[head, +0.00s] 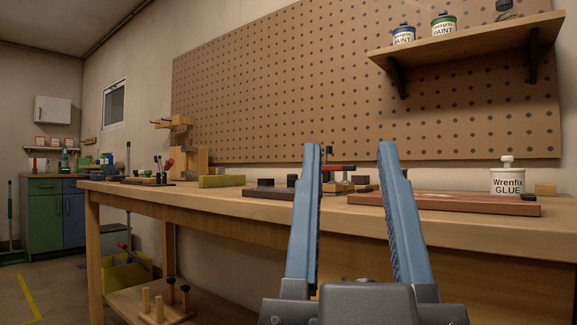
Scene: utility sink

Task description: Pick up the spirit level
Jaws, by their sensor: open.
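My gripper (350,150) is open in the head view, its two blue fingers pointing up and apart with nothing held between them. A short yellow-green bar (222,181) lies on the workbench (200,198), left of the fingers. It may be the spirit level, but no vial or marking is clear at this size. It is apart from my gripper. The left finger hides part of the bench top behind it.
Dark blocks (268,190) and a reddish-brown board (450,203) lie on the bench. A glue pot (507,181) stands at the right. A wooden stand (183,150) is at the back left. A shelf (470,40) with paint tins overhangs the right side.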

